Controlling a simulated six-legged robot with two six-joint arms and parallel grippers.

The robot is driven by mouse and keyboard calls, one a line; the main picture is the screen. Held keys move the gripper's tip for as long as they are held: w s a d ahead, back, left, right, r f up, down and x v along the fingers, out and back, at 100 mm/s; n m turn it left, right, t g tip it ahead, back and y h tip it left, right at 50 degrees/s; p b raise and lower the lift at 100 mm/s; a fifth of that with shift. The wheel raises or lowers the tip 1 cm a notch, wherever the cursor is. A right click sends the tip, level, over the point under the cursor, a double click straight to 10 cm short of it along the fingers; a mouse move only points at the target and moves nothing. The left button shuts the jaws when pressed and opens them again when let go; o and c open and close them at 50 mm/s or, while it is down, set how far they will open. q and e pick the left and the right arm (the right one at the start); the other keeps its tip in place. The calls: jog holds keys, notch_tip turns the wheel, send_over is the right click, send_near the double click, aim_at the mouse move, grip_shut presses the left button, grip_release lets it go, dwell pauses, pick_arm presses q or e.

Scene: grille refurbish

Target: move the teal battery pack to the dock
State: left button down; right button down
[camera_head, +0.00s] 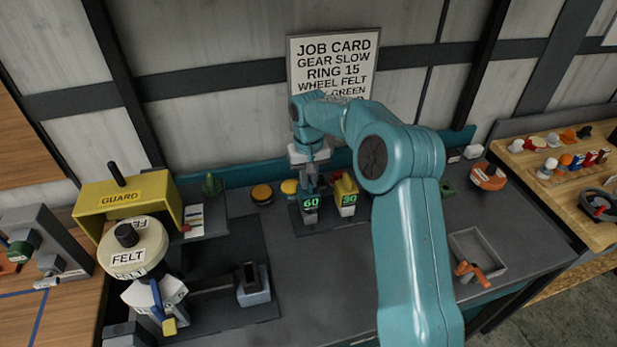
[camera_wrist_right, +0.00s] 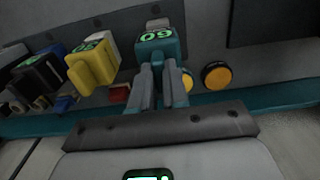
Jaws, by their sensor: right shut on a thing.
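The teal battery pack (camera_head: 311,213) has a green display reading 60. It stands on or just above a dark pad (camera_head: 326,232) at the back middle of the bench; I cannot tell if it touches. My right gripper (camera_head: 309,184) comes down from above and is shut on it. In the right wrist view the two fingers (camera_wrist_right: 160,88) of the gripper close on the teal pack (camera_wrist_right: 160,44). I cannot tell which thing is the dock. My left gripper is not in view.
A yellow guard (camera_head: 128,205) and a felt wheel (camera_head: 133,243) stand at the left. Yellow round buttons (camera_head: 262,193) are left of the packs. A grey tray (camera_head: 478,255) and an orange-handled tool (camera_head: 472,271) are at the right. The bench front middle is clear.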

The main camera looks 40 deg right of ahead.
jog(key=shift+f+b, duration=0.55)
jog(key=shift+f, duration=0.3)
jog(key=c, duration=1.1)
grip_release()
jog(key=shift+o, duration=0.2)
jog(key=shift+r, duration=0.25)
notch_tip(320, 180, up, 16)
jog(key=p, duration=0.1)
jog(key=shift+s, duration=0.15)
